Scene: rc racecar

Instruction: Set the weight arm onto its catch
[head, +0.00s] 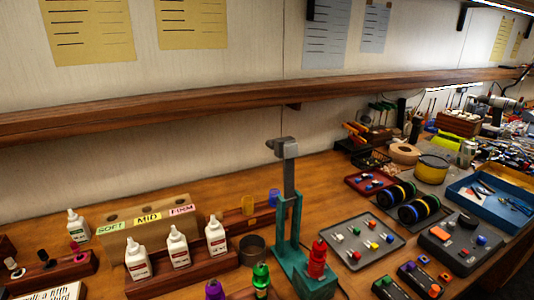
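A teal stand (281,237) rises from the workbench near the middle of the head view. A grey weight arm (289,182) stands nearly upright out of the top of its posts, with a blocky grey head (286,148) at its upper end. The stand's teal base (293,268) reaches forward to the right, and a red piece (317,262) stands upright on it. I cannot make out the catch clearly. My gripper is not in view.
White bottles (178,247) in a wooden rack and a dark cup (252,249) stand left of the stand. Green (261,276) and purple (214,290) items are in front. A grey tray (350,241) with small parts lies right. A wooden shelf (200,102) crosses above.

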